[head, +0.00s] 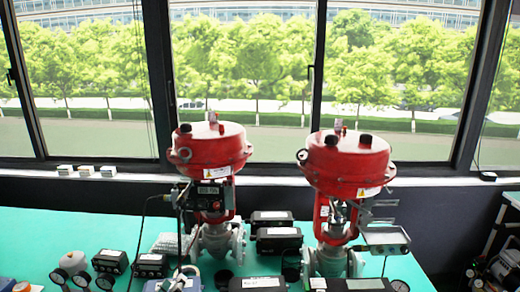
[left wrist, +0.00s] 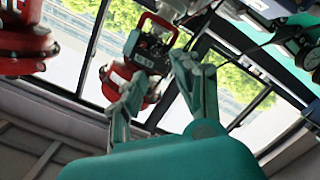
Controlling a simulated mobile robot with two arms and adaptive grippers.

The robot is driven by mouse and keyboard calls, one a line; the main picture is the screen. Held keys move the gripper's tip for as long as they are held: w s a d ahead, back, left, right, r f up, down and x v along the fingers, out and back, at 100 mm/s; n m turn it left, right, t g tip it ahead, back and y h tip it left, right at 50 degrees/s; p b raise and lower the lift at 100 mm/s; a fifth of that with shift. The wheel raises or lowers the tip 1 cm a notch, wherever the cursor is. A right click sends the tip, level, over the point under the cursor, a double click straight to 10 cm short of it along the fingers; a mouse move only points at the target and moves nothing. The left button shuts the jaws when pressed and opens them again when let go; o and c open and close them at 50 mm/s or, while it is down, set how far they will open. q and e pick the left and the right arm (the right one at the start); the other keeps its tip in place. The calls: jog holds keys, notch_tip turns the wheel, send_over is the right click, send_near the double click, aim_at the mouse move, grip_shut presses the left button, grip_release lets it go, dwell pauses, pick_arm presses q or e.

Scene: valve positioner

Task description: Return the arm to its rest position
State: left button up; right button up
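My left gripper (left wrist: 158,74) shows in the left wrist view with its two grey fingers spread apart and nothing between them. Behind it in that view is a red valve actuator with a black positioner (left wrist: 150,50); the fingers look apart from it. In the head view, a pale shape at the bottom edge, left of centre, may be the gripper's tips, but I cannot tell for sure. Two red-topped valves stand upright on the green table: the left valve (head: 210,150) with a positioner on its side, and the right valve (head: 347,165). My right gripper is not in view.
The green table (head: 60,225) carries several black positioner boxes (head: 278,240) between and around the valves. Round gauges (head: 72,262) lie at the front left. A metal bracket (head: 385,240) is beside the right valve. Windows and a sill close off the back.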

pick_arm(q)
jog(key=s+d+f+m+g, duration=0.1)
jog(key=s+f+m+g, duration=0.6)
jog(key=s+f, duration=0.55)
jog(key=s+a+f+m+g+y, duration=0.1)
jog(key=s+f+m+g, duration=0.15)
jog(key=s, duration=0.55)
jog(key=s+a+f+m+g, duration=0.15)
jog(key=s+g, duration=0.25)
jog(key=s, duration=0.4)
notch_tip(320, 180, down, 28)
jog(key=s+g, duration=0.1)
jog(key=s, duration=0.1)
jog(key=s+a+f+g, duration=0.1)
jog(key=s+a+f, duration=0.1)
jog(key=s+f, duration=1.2)
jog(key=shift+s+f, duration=0.35)
jog(key=shift+s, duration=0.5)
jog(key=shift+a, duration=0.1)
